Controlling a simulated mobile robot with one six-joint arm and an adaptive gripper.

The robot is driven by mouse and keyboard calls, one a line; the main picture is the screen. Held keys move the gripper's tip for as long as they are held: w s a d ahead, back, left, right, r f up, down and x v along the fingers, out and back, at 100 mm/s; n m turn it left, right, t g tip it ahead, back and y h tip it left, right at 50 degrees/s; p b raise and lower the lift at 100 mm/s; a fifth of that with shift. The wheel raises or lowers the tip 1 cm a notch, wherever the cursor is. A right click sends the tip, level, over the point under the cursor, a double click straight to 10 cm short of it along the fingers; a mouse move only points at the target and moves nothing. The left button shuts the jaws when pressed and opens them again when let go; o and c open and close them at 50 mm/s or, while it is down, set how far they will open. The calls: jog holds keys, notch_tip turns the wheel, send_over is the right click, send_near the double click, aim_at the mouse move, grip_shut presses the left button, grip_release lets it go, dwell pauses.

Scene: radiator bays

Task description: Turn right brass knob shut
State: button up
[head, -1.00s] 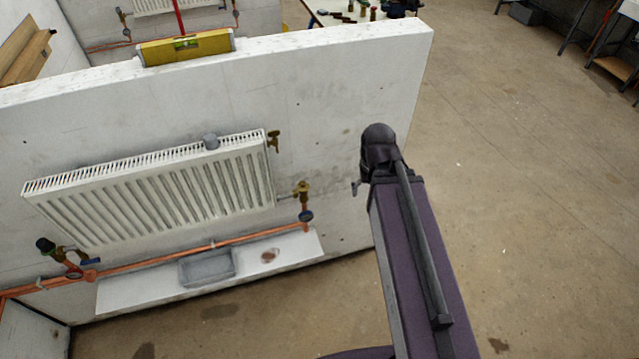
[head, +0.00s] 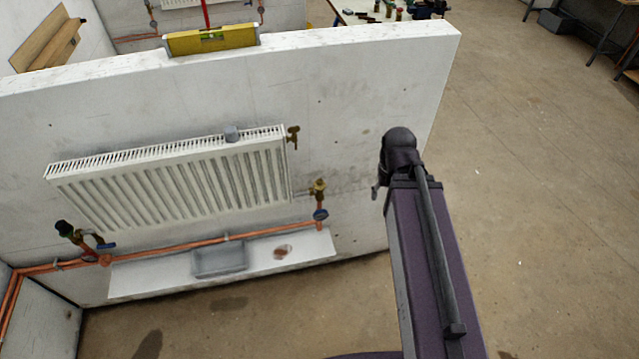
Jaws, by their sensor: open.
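The right brass knob (head: 318,186) tops the valve at the radiator's (head: 180,180) lower right corner. A blue lever handle (head: 320,214) sits just below it on the copper pipe. Another brass fitting (head: 293,137) is at the radiator's upper right corner. My arm rises from the bottom right, with its black joint right of the knob. A small grey tip of my gripper (head: 376,192) seems to show beside the arm, to the right of the knob and apart from it. The rest of the gripper is hidden behind the arm.
A white shelf (head: 155,280) under the radiator holds a grey tray (head: 219,259). A yellow spirit level (head: 211,39) rests on the partition wall's top (head: 330,42). A dark-topped valve (head: 64,228) is at lower left. Open floor (head: 540,200) lies to the right.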

notch_tip(320, 180, down, 7)
jog(key=b, duration=0.6)
jog(key=shift+c, duration=0.2)
jog(key=shift+c, duration=0.5)
